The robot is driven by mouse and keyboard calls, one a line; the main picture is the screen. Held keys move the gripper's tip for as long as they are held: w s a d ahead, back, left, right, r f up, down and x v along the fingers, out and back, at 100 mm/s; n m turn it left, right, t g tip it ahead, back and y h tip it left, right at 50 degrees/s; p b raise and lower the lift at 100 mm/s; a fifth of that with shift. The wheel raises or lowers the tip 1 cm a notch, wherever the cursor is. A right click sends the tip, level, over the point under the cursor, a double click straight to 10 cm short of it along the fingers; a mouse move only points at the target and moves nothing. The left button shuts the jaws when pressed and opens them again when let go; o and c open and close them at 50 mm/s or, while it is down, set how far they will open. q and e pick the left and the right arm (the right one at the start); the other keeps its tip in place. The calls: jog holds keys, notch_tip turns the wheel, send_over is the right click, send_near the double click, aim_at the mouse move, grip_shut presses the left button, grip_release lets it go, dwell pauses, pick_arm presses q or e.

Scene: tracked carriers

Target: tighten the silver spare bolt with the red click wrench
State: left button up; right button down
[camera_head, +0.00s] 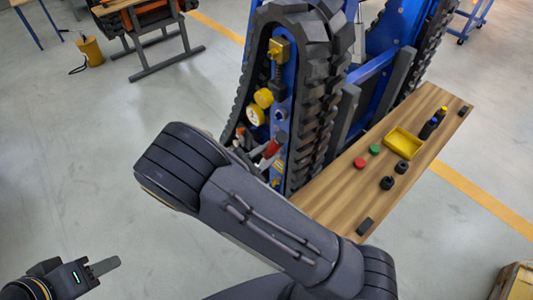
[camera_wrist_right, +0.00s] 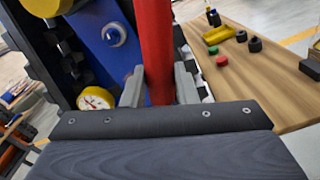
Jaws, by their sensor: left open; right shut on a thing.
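The red click wrench shows as a red handle in the right wrist view (camera_wrist_right: 153,38) and as a short red piece in the head view (camera_head: 271,149). My right gripper (camera_wrist_right: 158,82) is shut on it, one grey finger on each side. In the head view my right arm hides most of that gripper. A round grey-blue bolt-like head (camera_wrist_right: 114,34) sits on the blue panel left of the wrench, apart from it. I cannot tell whether it is the silver spare bolt. The wrench's working end is out of view. My left gripper (camera_head: 104,266) is open and empty, low at the left over the floor.
The tracked carrier (camera_head: 318,115) stands ahead, with a yellow-rimmed gauge (camera_wrist_right: 96,99) on its blue side. A wooden bench (camera_head: 335,208) at the right bears a yellow tray (camera_head: 404,143), red and green caps and black round parts.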

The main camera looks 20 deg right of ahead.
jog(key=shift+w+d, duration=0.1)
jog(key=shift+d, duration=0.15)
dwell(0.4)
jog(key=shift+d, duration=0.2)
jog(key=shift+w+d, duration=0.1)
dwell(1.0)
jog(key=shift+w+d, duration=0.1)
jog(key=shift+d, duration=0.2)
dwell(0.5)
jog(key=c, duration=1.6)
grip_release()
jog(key=shift+c, duration=0.2)
grip_shut()
